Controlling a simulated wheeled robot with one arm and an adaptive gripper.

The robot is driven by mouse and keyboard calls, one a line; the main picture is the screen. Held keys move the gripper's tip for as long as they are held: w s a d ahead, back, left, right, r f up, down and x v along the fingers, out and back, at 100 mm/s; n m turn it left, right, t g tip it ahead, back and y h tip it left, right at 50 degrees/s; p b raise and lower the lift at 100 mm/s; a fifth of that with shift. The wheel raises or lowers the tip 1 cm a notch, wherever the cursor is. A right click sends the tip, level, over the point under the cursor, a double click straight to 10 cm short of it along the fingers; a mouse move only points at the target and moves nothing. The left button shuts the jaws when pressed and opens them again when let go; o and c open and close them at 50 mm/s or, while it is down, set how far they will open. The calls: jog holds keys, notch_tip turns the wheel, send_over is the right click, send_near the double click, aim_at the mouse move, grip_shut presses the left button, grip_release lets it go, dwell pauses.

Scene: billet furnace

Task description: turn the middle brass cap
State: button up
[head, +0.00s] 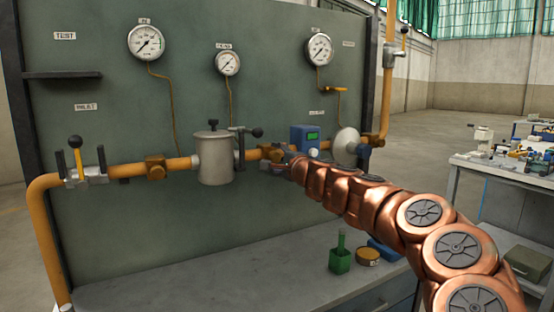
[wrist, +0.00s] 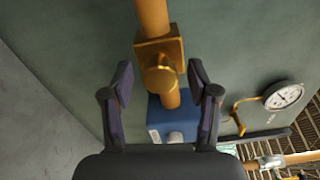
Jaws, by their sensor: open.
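The middle brass cap (wrist: 160,78) is a round knob on the front of a square brass block (wrist: 170,50) on the orange pipe. In the wrist view it lies between the two dark fingertips of my gripper (wrist: 160,76). The fingers are spread, with a visible gap on each side of the cap. I cannot tell how far the tips reach in depth. In the head view the brass block (head: 268,151) shows partly behind my gripper (head: 285,161), and the cap is hard to make out there. Another brass fitting (head: 155,167) sits further left on the pipe.
A blue meter box (head: 304,138) is right beside the block. Gauges hang on the green panel (head: 100,215).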

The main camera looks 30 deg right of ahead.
jog(key=s+a, duration=0.1)
jog(key=s, duration=1.1)
jog(key=shift+a, duration=0.1)
dwell(0.6)
